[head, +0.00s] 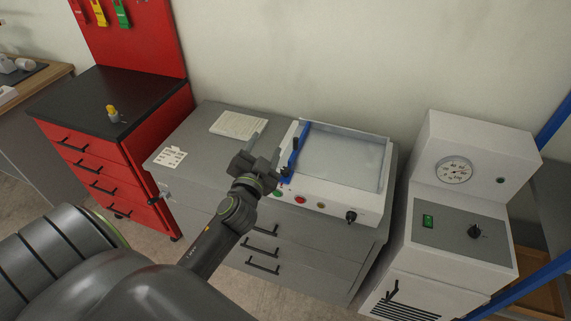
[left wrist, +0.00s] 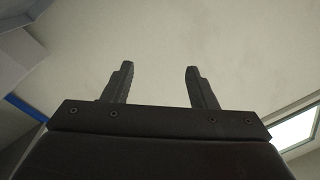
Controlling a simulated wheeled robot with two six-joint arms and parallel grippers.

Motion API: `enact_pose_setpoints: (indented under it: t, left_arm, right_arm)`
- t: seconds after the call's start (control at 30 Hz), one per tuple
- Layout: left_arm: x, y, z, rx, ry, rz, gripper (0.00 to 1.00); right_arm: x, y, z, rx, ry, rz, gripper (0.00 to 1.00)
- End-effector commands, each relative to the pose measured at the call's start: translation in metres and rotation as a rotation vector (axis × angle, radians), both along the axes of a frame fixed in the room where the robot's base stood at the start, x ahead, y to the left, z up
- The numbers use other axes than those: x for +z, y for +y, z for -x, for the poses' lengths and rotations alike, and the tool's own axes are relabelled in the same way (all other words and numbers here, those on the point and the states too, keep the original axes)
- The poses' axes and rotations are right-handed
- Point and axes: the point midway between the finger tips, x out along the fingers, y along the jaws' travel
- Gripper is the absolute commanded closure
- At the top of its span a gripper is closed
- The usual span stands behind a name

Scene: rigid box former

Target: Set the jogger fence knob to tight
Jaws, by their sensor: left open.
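The jogger (head: 370,200) is a white tray unit on the grey cabinet, with a blue fence (head: 303,137) along the left side of its tray. Small black knobs sit on the fence, one partway along (head: 295,143) and one near its front end (head: 284,171). Their setting is too small to read. My left gripper (head: 265,147) is open and empty, just left of the fence and apart from it as far as I can tell. Its two spread fingers (left wrist: 161,78) show in the left wrist view against a plain pale surface. My right gripper is not in view.
The jogger's front panel has green and red buttons, a yellowish one and a black dial (head: 350,216). A paper sheet (head: 239,124) and a label card (head: 170,157) lie on the cabinet. A red drawer cabinet (head: 150,160) stands left, a white gauge machine (head: 470,150) right.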

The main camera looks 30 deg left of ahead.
Motion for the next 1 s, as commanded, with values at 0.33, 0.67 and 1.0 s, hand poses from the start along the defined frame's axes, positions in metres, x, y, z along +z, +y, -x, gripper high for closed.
enact_pose_setpoints:
  t: [0.33,0.67,1.0]
  left_arm:
    - [0.08,-0.094,-0.083,-0.49,-0.278,-0.494,0.48]
    - [0.041,-0.155,-0.132,-0.992,-0.073,-0.898,0.48]
    - [-0.023,-0.107,-0.156,-1.328,0.579,-1.103,0.48]
  right_arm:
    - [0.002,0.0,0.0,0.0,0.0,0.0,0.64]
    - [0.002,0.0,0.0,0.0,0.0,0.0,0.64]
    - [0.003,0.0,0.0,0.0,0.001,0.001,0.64]
